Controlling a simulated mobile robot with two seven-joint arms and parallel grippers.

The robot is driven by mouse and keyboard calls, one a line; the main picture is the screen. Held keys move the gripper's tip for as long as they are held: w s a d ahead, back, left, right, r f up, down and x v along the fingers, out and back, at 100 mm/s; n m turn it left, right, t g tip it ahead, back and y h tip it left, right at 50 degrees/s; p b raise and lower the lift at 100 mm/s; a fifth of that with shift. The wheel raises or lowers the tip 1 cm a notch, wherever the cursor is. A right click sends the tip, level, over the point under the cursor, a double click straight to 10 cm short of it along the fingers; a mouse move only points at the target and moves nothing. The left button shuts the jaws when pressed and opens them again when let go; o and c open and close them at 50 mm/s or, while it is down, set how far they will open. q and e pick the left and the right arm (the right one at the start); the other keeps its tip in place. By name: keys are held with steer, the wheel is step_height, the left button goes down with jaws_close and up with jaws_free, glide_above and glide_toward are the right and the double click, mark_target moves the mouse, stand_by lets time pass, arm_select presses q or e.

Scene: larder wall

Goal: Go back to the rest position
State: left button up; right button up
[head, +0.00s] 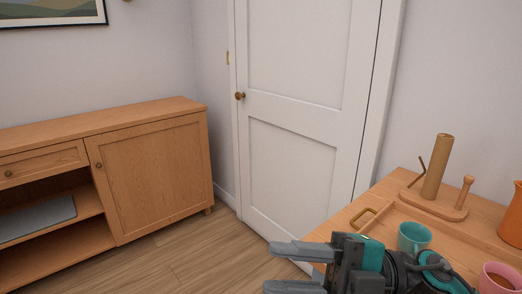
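My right gripper (270,268) is at the bottom centre of the head view, with its fingers pointing left. Its two grey fingers are spread apart, and nothing shows between them. It is in front of the left end of a wooden counter (330,232). My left gripper is not in view.
A wooden sideboard (160,180) stands left. A white door (300,100) is shut behind. Bare floor (200,255) lies between.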

steer(key=w+d+f+m+t+h, duration=0.45)
steer(key=f+m+t, duration=0.25)
steer(key=m+t, duration=0.35)
steer(key=w+d+f+m+t+h, duration=0.4)
steer(key=f+m+t+h, duration=0.2)
steer(key=m+t, duration=0.45)
steer(key=s+d+f+m+g+h, duration=0.2)
steer(key=s+f+m+g+h, duration=0.1)
steer(key=f, duration=0.8)
steer(key=s+d+f+m+g+h, duration=0.3)
steer(key=s+f, duration=0.5)
steer(key=f, duration=0.3)
steer(key=m+g+h, duration=0.1)
steer(key=g+h, duration=0.1)
steer(key=g, duration=0.1)
steer(key=shift+s+d, duration=0.2)
steer(key=shift+d, duration=0.15)
